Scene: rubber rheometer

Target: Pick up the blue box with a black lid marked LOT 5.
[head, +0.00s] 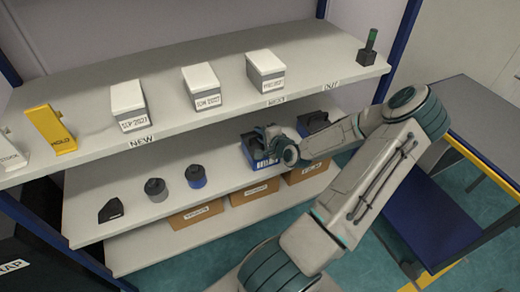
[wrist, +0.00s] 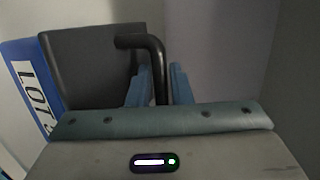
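The blue box with a black lid (head: 266,163) stands on the middle shelf in the head view, partly hidden by my gripper. In the wrist view the blue box (wrist: 38,75) shows its white label reading LOT and a cut-off character. Its dark lid (wrist: 92,62) carries a bent black handle (wrist: 157,62). My gripper (wrist: 161,82) has its two blue fingers close against both sides of the handle, shut on it. In the head view my gripper (head: 272,136) is at the top of the box. Whether the box is off the shelf cannot be told.
Another dark-lidded box (head: 313,122) stands just right on the same shelf. A blue-banded pot (head: 196,177), a grey pot (head: 156,190) and a black block (head: 111,210) are to the left. The upper shelf (head: 215,117) hangs above. Cardboard boxes (head: 197,214) are below.

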